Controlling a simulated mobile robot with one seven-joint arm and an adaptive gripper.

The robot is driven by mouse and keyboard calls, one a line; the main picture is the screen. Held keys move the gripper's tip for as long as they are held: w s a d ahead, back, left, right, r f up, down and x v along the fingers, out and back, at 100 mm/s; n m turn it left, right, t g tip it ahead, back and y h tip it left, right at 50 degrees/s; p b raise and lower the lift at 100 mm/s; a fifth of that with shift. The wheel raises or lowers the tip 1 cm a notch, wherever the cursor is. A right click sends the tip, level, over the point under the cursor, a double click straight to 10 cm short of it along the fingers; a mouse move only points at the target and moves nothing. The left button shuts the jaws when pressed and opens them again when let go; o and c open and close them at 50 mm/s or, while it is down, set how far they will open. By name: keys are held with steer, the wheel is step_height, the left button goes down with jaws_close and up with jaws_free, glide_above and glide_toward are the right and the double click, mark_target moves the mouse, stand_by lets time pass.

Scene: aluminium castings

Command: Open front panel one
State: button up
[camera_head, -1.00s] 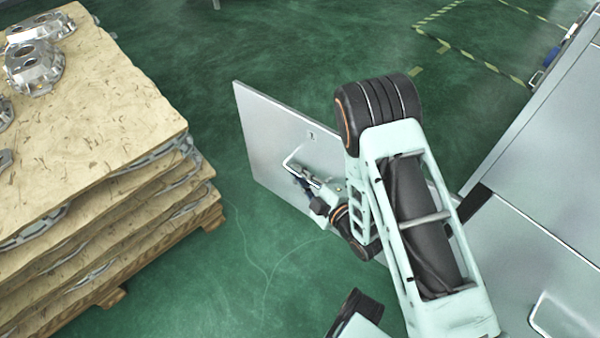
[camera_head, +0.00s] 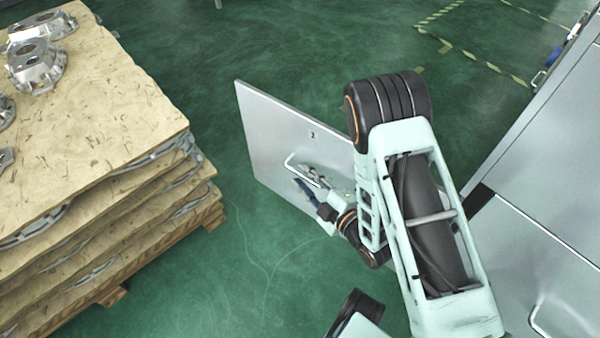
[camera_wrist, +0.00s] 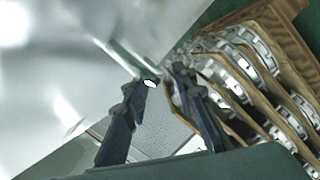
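The front panel (camera_head: 275,130) is a flat grey metal door. It stands swung out from the grey cabinet, with a small dark mark near its top edge. Its pale bar handle (camera_head: 291,164) is on the face toward my arm. My gripper (camera_head: 308,180) is at this handle, with its dark blue fingers on either side of the bar. In the wrist view the two fingers (camera_wrist: 160,88) stand apart with a clear gap, and a small bright spot shows between the tips. Contact with the handle cannot be made out. My arm hides the panel's hinge side.
A stack of wooden boards with metal castings (camera_head: 100,130) stands on the left, with green floor between it and the panel. The cabinet (camera_head: 545,225) fills the right side, with another handle (camera_head: 538,322) at the lower right. Yellow-striped floor lines lie behind.

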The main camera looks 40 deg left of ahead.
steer(key=v, duration=0.9)
steer(key=shift+d, duration=0.25)
steer(key=shift+s+r, duration=0.1)
steer(key=shift+r, duration=0.05)
